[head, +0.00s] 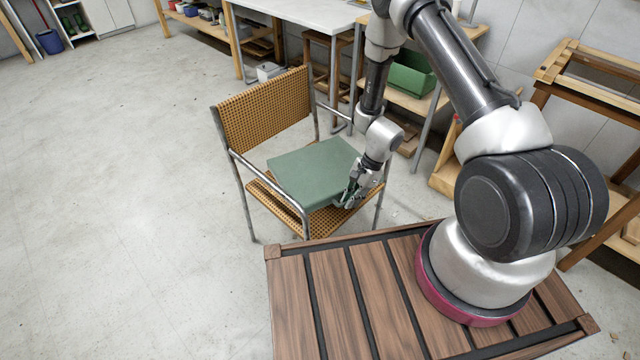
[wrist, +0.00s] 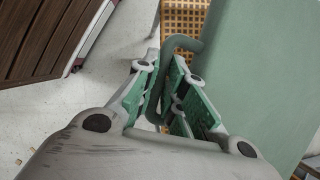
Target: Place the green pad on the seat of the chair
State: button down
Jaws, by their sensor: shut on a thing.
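The green pad (head: 314,170) is a flat, square cushion over the woven seat of the chair (head: 263,110). It covers much of the seat, and some weave shows at its front and left edges. I cannot tell if the pad rests on the seat or is held just above it. My gripper (head: 350,194) is at the pad's near right edge. In the wrist view my gripper (wrist: 173,92) is shut on a curved green handle of the pad, and the pad (wrist: 260,75) fills the right side. The seat weave (wrist: 183,18) shows behind the handle.
My slatted wooden deck (head: 330,290) lies in front of the chair. Metal armrests (head: 268,182) flank the seat. Behind stand a white table (head: 295,14) and a shelf with a green bin (head: 410,75). The floor (head: 110,190) at left is clear.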

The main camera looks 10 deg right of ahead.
jog(key=s+m, duration=0.1)
jog(key=t, duration=0.2)
send_over(338, 222)
jog(key=d, duration=0.2)
jog(key=shift+y, duration=0.3)
jog(key=f, duration=0.5)
jog(key=shift+s+a+f, duration=0.1)
jog(key=shift+a+f, duration=0.1)
jog(key=shift+a, duration=0.05)
notch_tip(338, 222, down, 5)
jog(key=shift+r, duration=0.1)
jog(key=c, duration=1.5)
grip_release()
